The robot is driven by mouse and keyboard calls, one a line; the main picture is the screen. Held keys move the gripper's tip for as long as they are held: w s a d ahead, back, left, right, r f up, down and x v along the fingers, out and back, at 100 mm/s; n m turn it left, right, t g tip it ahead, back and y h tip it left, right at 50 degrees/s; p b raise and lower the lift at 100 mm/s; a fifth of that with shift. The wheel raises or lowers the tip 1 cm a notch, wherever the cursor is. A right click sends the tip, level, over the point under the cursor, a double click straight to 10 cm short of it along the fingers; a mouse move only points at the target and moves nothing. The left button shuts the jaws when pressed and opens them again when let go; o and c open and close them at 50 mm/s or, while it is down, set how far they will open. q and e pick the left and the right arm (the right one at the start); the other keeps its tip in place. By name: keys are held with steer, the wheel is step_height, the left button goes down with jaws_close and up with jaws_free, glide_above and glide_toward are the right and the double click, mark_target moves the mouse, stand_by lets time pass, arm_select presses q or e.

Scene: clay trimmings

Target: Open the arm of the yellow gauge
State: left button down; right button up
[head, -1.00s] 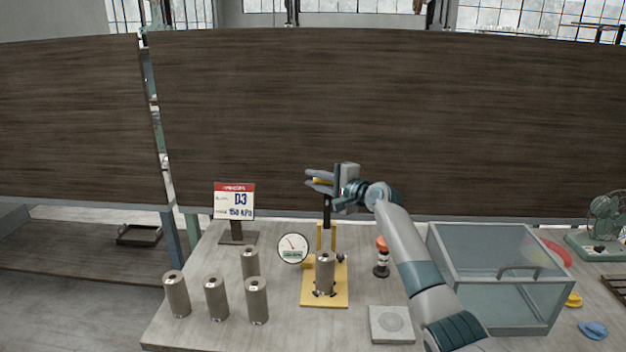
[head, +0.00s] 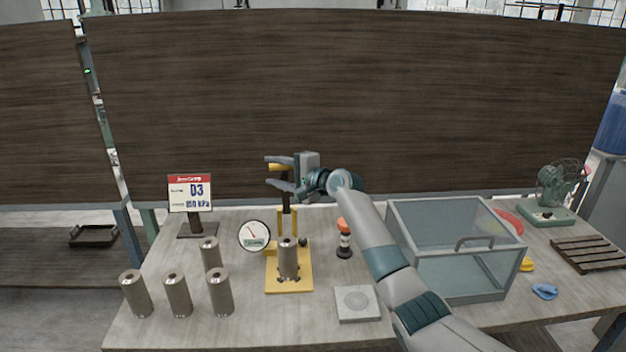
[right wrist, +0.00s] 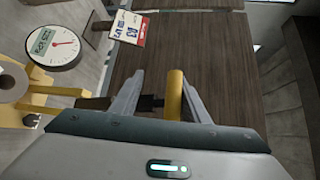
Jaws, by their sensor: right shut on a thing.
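The yellow gauge has a flat yellow base (head: 302,284), a round white dial (head: 254,236) and a dark lever arm (head: 286,222) standing upright. A grey metal cylinder (head: 288,262) stands on the base. My right gripper (head: 279,174) is at the top of the arm, shut on its yellow handle (head: 281,167). In the right wrist view the handle (right wrist: 174,92) is between the fingers, close against the right one, and the dial (right wrist: 54,42) shows at upper left. My left gripper is not in view.
Several grey cylinders (head: 177,295) stand at left on the table, near a D3 sign (head: 191,193). An orange-topped post (head: 344,240), a square pad (head: 358,304) and a glass-sided box (head: 455,262) are to the right. Open air surrounds the raised gripper.

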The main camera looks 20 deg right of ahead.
steer(key=b+v, duration=0.4)
steer(key=v, duration=1.2)
steer(key=shift+d, duration=0.4)
steer(key=shift+a+r, duration=0.1)
steer(key=shift+s, duration=0.1)
